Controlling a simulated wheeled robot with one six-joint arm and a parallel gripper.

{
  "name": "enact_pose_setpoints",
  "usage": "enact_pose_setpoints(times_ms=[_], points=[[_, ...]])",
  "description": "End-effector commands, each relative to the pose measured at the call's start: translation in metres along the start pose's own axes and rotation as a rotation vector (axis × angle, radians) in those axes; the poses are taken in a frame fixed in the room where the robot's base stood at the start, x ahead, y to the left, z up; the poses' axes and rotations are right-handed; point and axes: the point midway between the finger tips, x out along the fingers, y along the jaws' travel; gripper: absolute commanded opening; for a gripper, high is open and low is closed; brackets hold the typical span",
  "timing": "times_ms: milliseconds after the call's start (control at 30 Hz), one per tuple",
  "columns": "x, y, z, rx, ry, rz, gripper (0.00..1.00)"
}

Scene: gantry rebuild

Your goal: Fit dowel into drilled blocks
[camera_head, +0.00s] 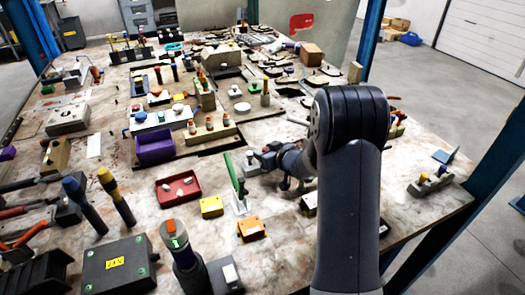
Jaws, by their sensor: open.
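A yellow block (211,206) and an orange block (254,229) with small dark marks like holes lie on the near middle of the table. A slim green rod (234,174) leans upright from a small pale base behind them. I cannot tell whether it is the dowel. My gripper (292,188) is small and partly hidden by my own arm. It is open, just right of the green rod and behind the orange block, with nothing seen between its fingers.
The table (290,262) is crowded. A red tray (178,188) with small pale pieces lies to the left. A purple box (154,147) and a pegged wooden block (210,130) stand behind. A dark box (118,266) and an upright tool (183,252) stand in front. The right-hand tabletop is clearer.

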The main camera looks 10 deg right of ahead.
Motion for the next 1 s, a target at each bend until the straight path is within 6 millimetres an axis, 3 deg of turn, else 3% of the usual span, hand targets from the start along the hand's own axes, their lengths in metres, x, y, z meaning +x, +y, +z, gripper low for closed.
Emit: enact_pose_setpoints(times_ms=[300,500,1000], points=[[-0.061,0.001,0.0,-0.001,0.0,0.003,0.45],[-0.088,0.001,0.0,0.0,0.0,0.002,0.45],[-0.096,0.0,0.0,0.0,-0.001,0.0,0.45]])
